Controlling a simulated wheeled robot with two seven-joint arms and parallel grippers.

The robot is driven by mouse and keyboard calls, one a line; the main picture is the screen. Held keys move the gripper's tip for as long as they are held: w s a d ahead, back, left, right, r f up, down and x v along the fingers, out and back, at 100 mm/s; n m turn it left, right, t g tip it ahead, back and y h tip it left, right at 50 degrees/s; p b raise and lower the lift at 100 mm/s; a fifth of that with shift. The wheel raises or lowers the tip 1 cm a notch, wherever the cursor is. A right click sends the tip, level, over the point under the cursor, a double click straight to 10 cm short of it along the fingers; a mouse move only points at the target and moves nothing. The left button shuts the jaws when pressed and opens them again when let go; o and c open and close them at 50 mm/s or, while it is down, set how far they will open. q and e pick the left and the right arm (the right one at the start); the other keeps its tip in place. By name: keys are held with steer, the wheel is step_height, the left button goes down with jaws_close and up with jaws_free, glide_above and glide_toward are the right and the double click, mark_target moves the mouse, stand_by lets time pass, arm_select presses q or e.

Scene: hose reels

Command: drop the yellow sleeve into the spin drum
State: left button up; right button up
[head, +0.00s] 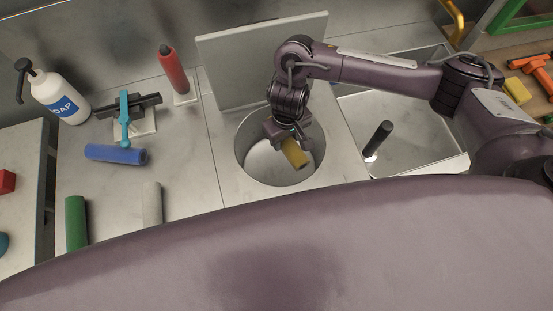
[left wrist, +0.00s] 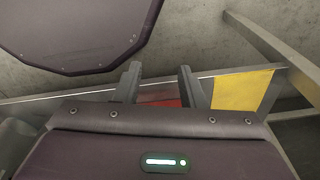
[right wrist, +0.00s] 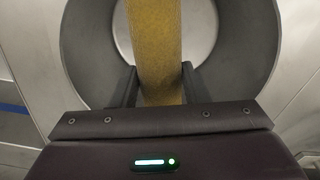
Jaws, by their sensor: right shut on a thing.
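The yellow sleeve (head: 296,153) is a short tube held by my right gripper (head: 287,136), over the round opening of the spin drum (head: 246,163). In the right wrist view the sleeve (right wrist: 155,50) stands between the two fingers (right wrist: 158,88), which are shut on it. The drum's grey round wall (right wrist: 245,50) shows around and beyond the sleeve. The sleeve's exact height relative to the rim is hard to tell. My left gripper (left wrist: 157,85) shows only in the left wrist view; its fingers are apart with nothing between them.
A raised lid (head: 250,60) stands behind the drum. A sink (head: 410,150) with a dark-topped post (head: 378,140) is at the right. On the left counter are a blue sleeve (head: 115,154), green sleeve (head: 76,222), pale sleeve (head: 152,203), red bottle (head: 172,70) and soap bottle (head: 60,98).

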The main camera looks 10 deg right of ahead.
arm_select(q)
steer(key=shift+s+a+f, duration=0.1)
steer(key=shift+s+a, duration=0.05)
steer(key=shift+s, duration=0.4)
arm_select(e)
steer(key=o, duration=1.1)
steer(key=shift+c, duration=0.2)
step_height(320, 180, up, 7)
steer(key=p, duration=0.3)
steer(key=shift+r, duration=0.35)
arm_select(q)
step_height(320, 180, up, 3)
steer(key=shift+f, duration=0.1)
